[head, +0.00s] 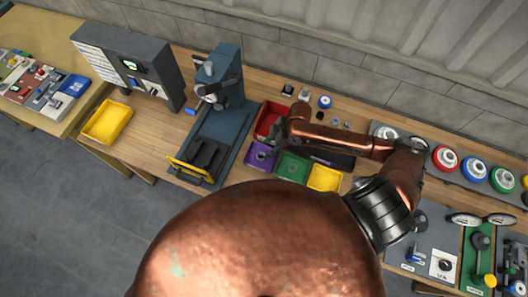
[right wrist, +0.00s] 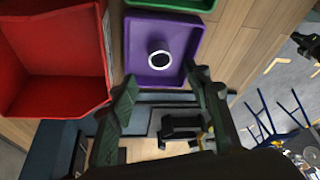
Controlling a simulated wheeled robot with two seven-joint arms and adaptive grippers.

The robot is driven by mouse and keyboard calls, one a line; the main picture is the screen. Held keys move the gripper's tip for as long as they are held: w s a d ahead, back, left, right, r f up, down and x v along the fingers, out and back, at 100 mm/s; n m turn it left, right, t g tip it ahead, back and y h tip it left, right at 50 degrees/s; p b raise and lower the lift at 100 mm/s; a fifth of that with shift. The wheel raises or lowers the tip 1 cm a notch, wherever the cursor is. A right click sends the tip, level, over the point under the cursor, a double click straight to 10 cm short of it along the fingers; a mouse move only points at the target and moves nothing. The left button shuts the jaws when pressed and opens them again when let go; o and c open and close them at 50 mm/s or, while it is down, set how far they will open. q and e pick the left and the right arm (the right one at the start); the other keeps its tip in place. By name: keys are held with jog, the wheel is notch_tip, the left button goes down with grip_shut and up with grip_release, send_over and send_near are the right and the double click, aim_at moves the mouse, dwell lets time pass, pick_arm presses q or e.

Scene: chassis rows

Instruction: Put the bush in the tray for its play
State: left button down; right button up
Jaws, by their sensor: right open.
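A small dark round part with a white ring-shaped top (right wrist: 160,59) sits in the purple tray (right wrist: 140,75); it looks like a bush. The purple tray also shows in the head view (head: 250,160), left of the green tray (head: 292,167) and in front of the red tray (head: 265,122). My right gripper (right wrist: 166,92) is open and empty, its two fingers pointing toward the purple tray's near edge in the wrist view, apart from the ring part. In the head view my right gripper (head: 278,133) hangs over the red and purple trays. My left gripper is not in view.
A yellow tray (head: 325,178) stands right of the green one. A blue-grey press (head: 222,90) stands left of the trays. Several small loose parts, one a blue ring (head: 325,102), lie behind. Coloured round pieces (head: 445,158) line the right back.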

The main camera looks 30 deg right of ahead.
jog(key=v, duration=0.4)
dwell(0.5)
